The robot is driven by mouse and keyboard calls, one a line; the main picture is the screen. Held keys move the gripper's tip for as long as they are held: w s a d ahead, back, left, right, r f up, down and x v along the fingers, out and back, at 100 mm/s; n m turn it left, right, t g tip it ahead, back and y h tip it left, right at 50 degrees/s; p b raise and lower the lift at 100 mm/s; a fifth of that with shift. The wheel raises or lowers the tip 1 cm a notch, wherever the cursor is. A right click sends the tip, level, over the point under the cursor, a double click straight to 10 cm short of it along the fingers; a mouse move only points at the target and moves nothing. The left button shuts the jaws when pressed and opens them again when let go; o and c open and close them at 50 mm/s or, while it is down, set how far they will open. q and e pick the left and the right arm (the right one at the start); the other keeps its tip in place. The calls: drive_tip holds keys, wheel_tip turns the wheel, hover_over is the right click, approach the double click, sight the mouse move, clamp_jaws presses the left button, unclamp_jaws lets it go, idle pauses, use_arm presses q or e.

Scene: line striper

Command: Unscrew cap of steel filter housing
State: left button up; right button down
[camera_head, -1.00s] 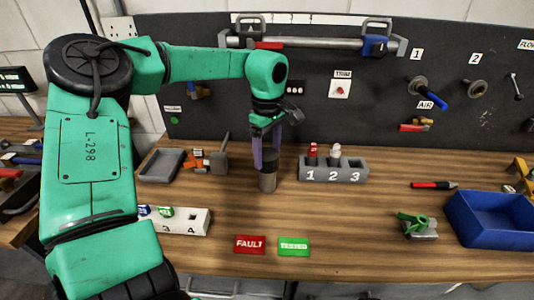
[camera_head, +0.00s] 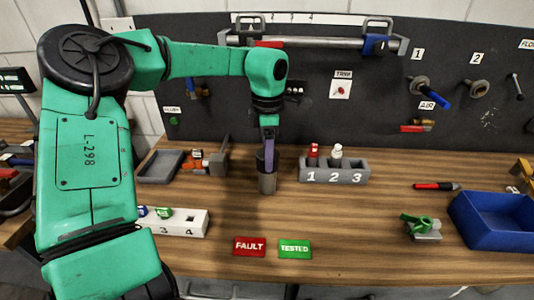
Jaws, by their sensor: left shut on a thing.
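Whether the cap's thread is loose cannot be told. My right gripper is not in view.
A grey holder (camera_head: 345,177) with red and white-topped bottles stands just right. A grey tray (camera_head: 161,167) and a grey block (camera_head: 219,160) are left. FAULT (camera_head: 250,247) and TESTED (camera_head: 295,249) plates lie in front. A blue bin (camera_head: 492,222) is far right.

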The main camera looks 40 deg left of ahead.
use_arm(q)
drive_tip(key=n+b, duration=0.1)
drive_tip(key=n, duration=0.3)
drive_tip(key=shift+n, duration=0.3)
drive_tip(key=shift+n, duration=1.1)
drive_tip(key=shift+n+b, duration=0.3)
drive_tip(key=shift+n, duration=0.9)
drive_tip(key=o, duration=1.5)
drive_tip(key=shift+w+d, duration=0.1)
drive_tip(key=shift+d, duration=0.05)
drive_tip(key=shift+r, duration=0.1)
